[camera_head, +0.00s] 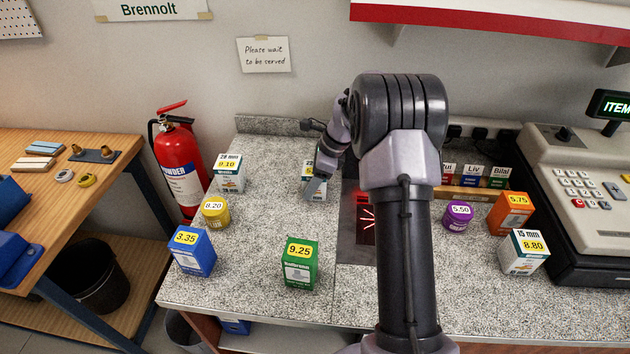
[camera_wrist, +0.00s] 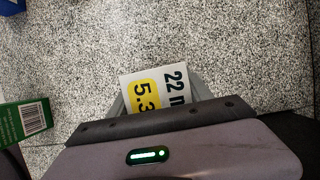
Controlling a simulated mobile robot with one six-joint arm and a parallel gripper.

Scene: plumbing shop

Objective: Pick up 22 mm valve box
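The 22 mm valve box (camera_head: 308,169) is a small white and green box with a yellow price label. It stands on the grey speckled counter, partly hidden behind my gripper. In the wrist view, its white top (camera_wrist: 154,89) shows "22 m" and part of a price; the rest is covered by the gripper body. My gripper (camera_head: 316,187) is at the box. In the wrist view, its grey fingers show along two opposite sides of the box top. I cannot tell whether they press on it or leave a small gap.
A 28 mm box (camera_head: 230,174), yellow tub (camera_head: 215,213), blue box (camera_head: 192,251) and green box (camera_head: 300,264) stand left and in front. Right are a purple tub (camera_head: 458,216), orange box (camera_head: 510,214), 15 mm box (camera_head: 523,252) and cash register (camera_head: 580,190).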

